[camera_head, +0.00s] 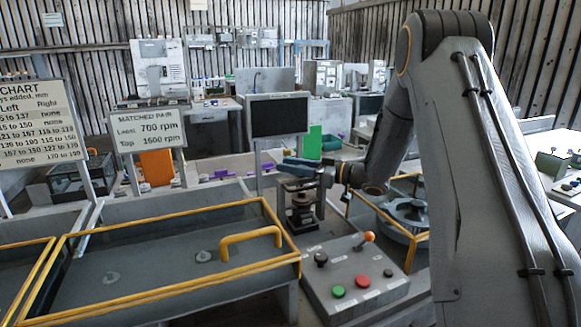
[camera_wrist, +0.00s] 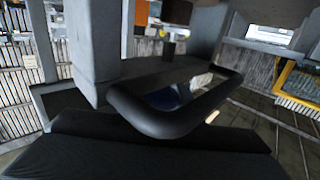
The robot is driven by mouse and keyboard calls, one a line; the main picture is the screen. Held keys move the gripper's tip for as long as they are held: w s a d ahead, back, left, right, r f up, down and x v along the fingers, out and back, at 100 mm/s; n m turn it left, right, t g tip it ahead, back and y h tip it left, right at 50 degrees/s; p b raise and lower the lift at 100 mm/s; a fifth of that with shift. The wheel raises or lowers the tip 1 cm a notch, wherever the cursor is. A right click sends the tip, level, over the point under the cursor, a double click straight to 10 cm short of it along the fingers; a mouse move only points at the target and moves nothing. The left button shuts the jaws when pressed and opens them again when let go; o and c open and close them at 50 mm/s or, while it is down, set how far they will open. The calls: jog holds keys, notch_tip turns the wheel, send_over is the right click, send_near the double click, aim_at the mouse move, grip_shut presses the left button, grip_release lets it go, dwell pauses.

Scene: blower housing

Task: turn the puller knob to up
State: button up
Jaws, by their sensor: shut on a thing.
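A grey control box (camera_head: 352,284) stands at the lower right of the head view. On its top are a small black knob (camera_head: 321,259), a green button (camera_head: 338,292), a red button (camera_head: 363,282) and an orange-tipped lever (camera_head: 366,239). The labels are too small to read, so I cannot tell which control is the puller knob or its setting. My gripper (camera_head: 326,176) is behind and above the box, apart from its controls, beside a dark upright stand (camera_head: 302,213). In the wrist view, it is shut on a black loop-shaped piece (camera_wrist: 165,121); the grip itself is partly hidden.
A yellow-edged tray (camera_head: 150,262) with a yellow handle (camera_head: 250,240) lies left of the box. A round grey housing (camera_head: 408,212) sits in a yellow-framed bin to the right. A dark screen (camera_head: 279,117) stands behind. The space above the box is clear.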

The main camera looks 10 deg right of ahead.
jog(key=shift+r, duration=0.1)
jog(key=o, duration=1.1)
jog(key=shift+c, duration=0.2)
notch_tip(320, 180, up, 10)
jog(key=b, duration=0.2)
